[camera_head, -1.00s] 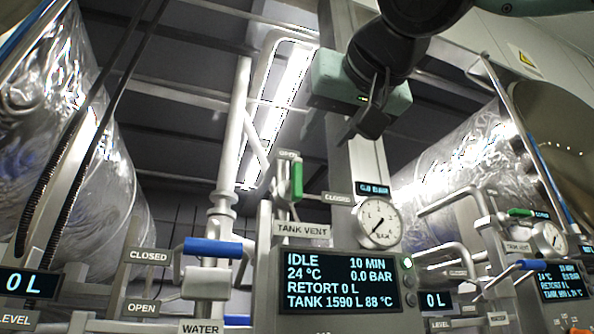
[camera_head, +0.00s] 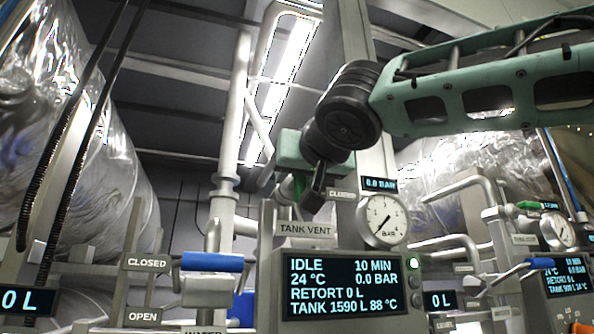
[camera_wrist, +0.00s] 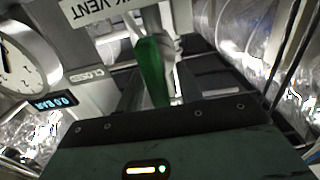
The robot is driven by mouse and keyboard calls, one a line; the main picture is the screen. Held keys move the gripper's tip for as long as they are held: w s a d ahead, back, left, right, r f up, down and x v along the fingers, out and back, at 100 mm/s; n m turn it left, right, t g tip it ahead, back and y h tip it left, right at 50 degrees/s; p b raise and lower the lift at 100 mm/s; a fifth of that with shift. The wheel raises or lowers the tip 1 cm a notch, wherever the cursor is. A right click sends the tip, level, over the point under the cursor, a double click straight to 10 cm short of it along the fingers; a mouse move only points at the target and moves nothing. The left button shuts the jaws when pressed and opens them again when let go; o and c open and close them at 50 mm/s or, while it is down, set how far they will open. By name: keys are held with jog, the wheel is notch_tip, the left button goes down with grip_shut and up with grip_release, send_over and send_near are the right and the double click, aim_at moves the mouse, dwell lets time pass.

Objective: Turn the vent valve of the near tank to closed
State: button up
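The vent valve's green handle (camera_head: 299,186) stands upright above the TANK VENT plate (camera_head: 305,230) on the near panel. A CLOSED plate (camera_head: 341,195) sits to its right. My gripper (camera_head: 308,193) is at the handle, and its dark finger and body hide part of it. In the wrist view, which is upside down, the green handle (camera_wrist: 151,72) lies in the gap between the two fingers of my gripper (camera_wrist: 160,80), nearer the left finger. The fingers are apart, and I cannot tell whether one touches the handle.
A pressure gauge (camera_head: 386,220) is close on the right, above the near display (camera_head: 342,284), which reads IDLE and 0.0 BAR. A blue-handled valve (camera_head: 212,262) is at lower left. A vertical white pipe (camera_head: 230,130) rises left of the gripper. A second panel (camera_head: 567,279) stands far right.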

grip_shut()
jog(key=shift+f+b, duration=0.1)
jog(key=shift+b, duration=0.25)
jog(key=m+b, duration=0.1)
jog(key=b, duration=0.1)
jog(key=m+b, duration=0.1)
jog(key=b, duration=0.1)
jog(key=shift+d+f+m, duration=0.1)
jog(key=shift+f+m, duration=0.2)
jog(key=m+b, duration=0.3)
jog(key=m, duration=0.2)
jog(key=m+b, duration=0.3)
jog(key=m, duration=0.2)
jog(key=d+m+b, duration=0.1)
jog(key=m+b, duration=0.1)
jog(key=m, duration=0.3)
jog(key=shift+w+f+b, duration=0.15)
jog(key=shift+f+b, duration=0.15)
jog(key=shift+b, duration=0.1)
jog(key=shift+m, duration=0.3)
